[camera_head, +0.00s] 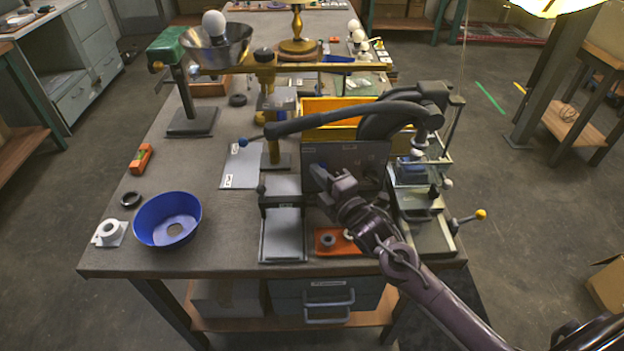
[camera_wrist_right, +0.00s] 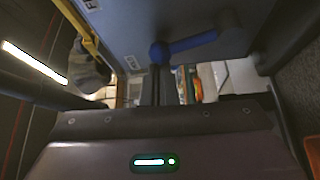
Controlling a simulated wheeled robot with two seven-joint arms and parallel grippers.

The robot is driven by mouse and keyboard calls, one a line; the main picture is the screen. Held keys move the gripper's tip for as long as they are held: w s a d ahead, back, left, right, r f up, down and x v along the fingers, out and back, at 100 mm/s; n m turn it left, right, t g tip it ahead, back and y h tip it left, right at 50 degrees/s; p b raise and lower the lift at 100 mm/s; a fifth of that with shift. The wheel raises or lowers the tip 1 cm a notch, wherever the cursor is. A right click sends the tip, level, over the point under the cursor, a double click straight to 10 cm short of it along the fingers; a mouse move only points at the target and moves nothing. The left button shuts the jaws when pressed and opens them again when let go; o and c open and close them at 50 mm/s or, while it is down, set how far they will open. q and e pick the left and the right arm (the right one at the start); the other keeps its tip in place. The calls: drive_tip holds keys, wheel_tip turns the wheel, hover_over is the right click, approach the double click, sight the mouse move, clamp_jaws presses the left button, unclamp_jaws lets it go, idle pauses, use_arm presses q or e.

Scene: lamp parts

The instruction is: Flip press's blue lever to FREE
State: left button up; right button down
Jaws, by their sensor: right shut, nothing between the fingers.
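The blue lever (camera_wrist_right: 192,43) shows in the right wrist view on a grey panel (camera_wrist_right: 130,22), with its round knob at the left end and its arm rising slightly to the right. My right gripper (camera_wrist_right: 155,84) is shut and empty, its fingertips just below the knob; whether they touch it I cannot tell. In the head view my right gripper (camera_head: 322,182) is in front of the press's grey upright panel (camera_head: 362,158). A white label on the panel is cut off by the frame edge. My left gripper is not in view.
A long dark curved bar (camera_head: 330,118) with a blue ball end crosses above the panel. An orange tray (camera_head: 338,243) with small rings lies below my right gripper. A yellow bin (camera_head: 330,106) stands behind.

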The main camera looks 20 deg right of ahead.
drive_tip(key=d+m+t+b, duration=0.1)
drive_tip(key=m, duration=0.1)
drive_tip(key=s+d+m+t+b, duration=0.1)
drive_tip(key=d+m+b, duration=0.1)
drive_tip(key=m, duration=0.1)
drive_tip(key=shift+d+t+h, duration=0.1)
drive_tip(key=shift+t+h, duration=0.3)
drive_tip(key=m, duration=0.1)
drive_tip(key=d+m+t+b, duration=0.1)
drive_tip(key=shift+s+r+m+h, duration=0.1)
drive_tip(key=shift+m+h, duration=0.2)
drive_tip(key=shift+m, duration=0.1)
drive_tip(key=shift+s+d, duration=0.1)
drive_tip(key=shift+d, duration=0.25)
